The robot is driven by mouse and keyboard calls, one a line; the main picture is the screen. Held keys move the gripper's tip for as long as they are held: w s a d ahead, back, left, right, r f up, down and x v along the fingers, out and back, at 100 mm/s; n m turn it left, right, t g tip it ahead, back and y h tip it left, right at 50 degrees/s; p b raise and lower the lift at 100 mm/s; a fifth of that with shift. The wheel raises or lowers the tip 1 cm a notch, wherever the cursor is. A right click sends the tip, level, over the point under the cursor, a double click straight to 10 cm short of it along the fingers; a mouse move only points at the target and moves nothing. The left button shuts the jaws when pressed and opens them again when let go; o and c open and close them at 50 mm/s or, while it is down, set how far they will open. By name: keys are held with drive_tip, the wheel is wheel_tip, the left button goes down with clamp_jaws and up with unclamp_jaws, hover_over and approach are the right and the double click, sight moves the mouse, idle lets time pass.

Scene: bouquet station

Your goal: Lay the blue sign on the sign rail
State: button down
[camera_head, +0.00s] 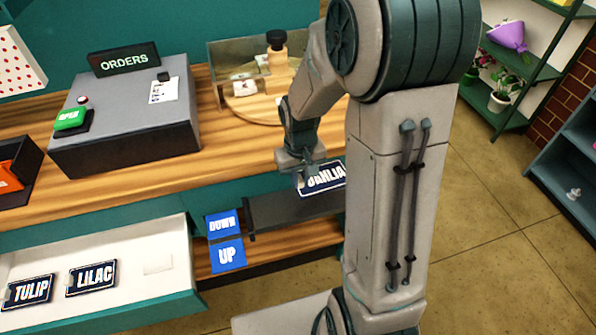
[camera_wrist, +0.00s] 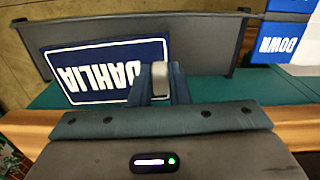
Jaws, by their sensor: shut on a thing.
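The blue sign, dark navy with a white border and the word DAHLIA (camera_head: 324,178), is at my gripper (camera_head: 308,168). In the wrist view the sign (camera_wrist: 105,72) appears upside down, with its edge between the fingertips of my gripper (camera_wrist: 160,82). My gripper is shut on it. The sign rail (camera_head: 285,212) is a dark grey ledge just below the sign; it also shows behind the sign in the wrist view (camera_wrist: 205,38). I cannot tell whether the sign touches the rail. My arm hides the right end of the rail in the head view.
Bright blue DOWN (camera_head: 222,225) and UP (camera_head: 228,255) labels are left of the rail. An open white drawer (camera_head: 150,235) holds TULIP (camera_head: 28,291) and LILAC (camera_head: 91,278) signs. A grey ORDERS box (camera_head: 120,125) stands on the wooden counter (camera_head: 225,155).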

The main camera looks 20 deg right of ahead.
drive_tip(key=shift+a+f+b, duration=0.25)
drive_tip(key=shift+f+b, duration=0.35)
drive_tip(key=shift+f, duration=0.3)
drive_tip(key=shift+f+b, duration=2.35)
drive_tip(key=shift+f, duration=0.6)
drive_tip(key=c, duration=1.3)
unclamp_jaws()
drive_tip(key=shift+r, duration=0.1)
drive_tip(key=shift+r+p, duration=2.65)
drive_tip(key=shift+r, duration=0.8)
